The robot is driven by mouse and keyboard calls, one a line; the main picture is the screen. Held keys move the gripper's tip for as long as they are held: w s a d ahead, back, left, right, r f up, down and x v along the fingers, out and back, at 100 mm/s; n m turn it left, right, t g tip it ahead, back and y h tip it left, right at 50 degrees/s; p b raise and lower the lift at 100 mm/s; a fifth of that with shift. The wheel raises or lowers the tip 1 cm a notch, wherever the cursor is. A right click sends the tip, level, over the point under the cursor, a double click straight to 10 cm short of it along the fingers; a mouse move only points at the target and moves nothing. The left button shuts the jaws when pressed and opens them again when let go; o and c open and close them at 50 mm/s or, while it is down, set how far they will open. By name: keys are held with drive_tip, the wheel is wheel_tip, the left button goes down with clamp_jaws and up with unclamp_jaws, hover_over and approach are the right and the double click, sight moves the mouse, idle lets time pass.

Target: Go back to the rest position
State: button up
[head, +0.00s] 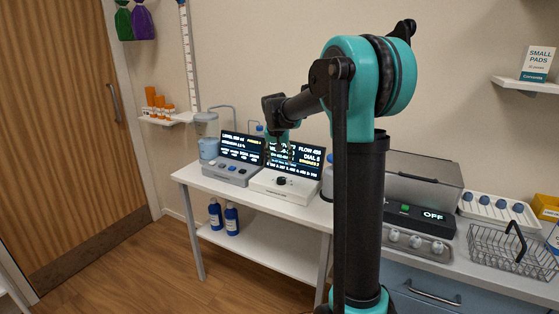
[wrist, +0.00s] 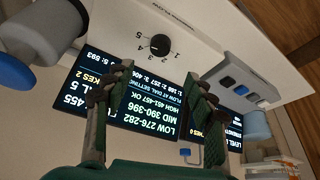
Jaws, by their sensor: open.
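My gripper (head: 284,150) is raised in front of the screens above the bench at the middle of the head view. In the wrist view its two fingers (wrist: 153,88) are apart with nothing between them. Beyond them is the white dial box (head: 285,188) with a black knob (wrist: 160,44), numbered around its edge. The fingers are apart from the knob. The dial box's screen (head: 297,158) reads "FLOW 455" and "DIAL 5" in the head view. My arm's column hides part of the bench.
A grey button box (head: 231,172) with its own screen stands left of the dial box. Right of my arm are a device reading "OFF" (head: 432,216), a wire basket (head: 513,252) and a white rack (head: 497,211). Blue bottles (head: 232,219) stand on the lower shelf. Floor at left is clear.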

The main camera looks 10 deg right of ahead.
drive_tip(key=s+d+f+n, duration=0.1)
drive_tip(key=s+f, duration=0.4)
drive_tip(key=s, duration=0.7)
drive_tip(key=s+d+f+n, duration=0.1)
drive_tip(key=s+f, duration=0.5)
drive_tip(key=s, duration=0.6)
drive_tip(key=s+d+f+n+y, duration=0.1)
drive_tip(key=s+d+f, duration=0.2)
drive_tip(key=s, duration=1)
wheel_tip(320, 180, down, 3)
drive_tip(key=shift+r, duration=0.1)
drive_tip(key=shift+w+d, duration=0.1)
drive_tip(key=shift+c, duration=0.6)
